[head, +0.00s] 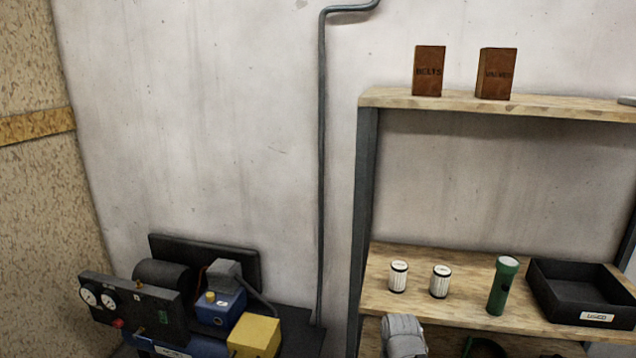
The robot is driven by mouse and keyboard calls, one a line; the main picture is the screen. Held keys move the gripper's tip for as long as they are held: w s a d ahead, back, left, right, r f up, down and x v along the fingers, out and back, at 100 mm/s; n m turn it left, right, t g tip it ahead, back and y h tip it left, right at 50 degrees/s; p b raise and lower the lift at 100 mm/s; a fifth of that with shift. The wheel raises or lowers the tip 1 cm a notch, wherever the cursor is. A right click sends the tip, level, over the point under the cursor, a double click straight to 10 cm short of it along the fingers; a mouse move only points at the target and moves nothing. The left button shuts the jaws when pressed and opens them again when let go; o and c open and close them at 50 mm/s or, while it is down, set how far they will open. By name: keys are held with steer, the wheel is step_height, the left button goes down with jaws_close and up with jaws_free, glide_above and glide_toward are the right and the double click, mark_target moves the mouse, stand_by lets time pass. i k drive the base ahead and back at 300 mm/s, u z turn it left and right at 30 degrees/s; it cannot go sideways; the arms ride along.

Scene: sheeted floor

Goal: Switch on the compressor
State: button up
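The compressor (165,275) stands at the lower left against the wall, its lower part cut off by the picture's edge. Its dark front panel (140,308) carries two round white gauges (98,298), a small red knob (118,323) and a small green part (163,317). Behind the panel is a blue box (220,306) with a small yellow piece on top. A yellow box (254,337) is to its right. Part of a blue body (180,346) shows below the panel. I cannot tell which part is the switch or its position. My gripper is not in view.
A wooden shelf unit (500,108) at the right holds brown boxes (430,71), white canisters (398,277), a green flashlight (503,285) and a black tray (580,315). A grey soft-looking item (403,338) sits lower. A dark pipe (322,160) runs down the wall.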

mark_target(162, 315)
steer(key=u, duration=1.45)
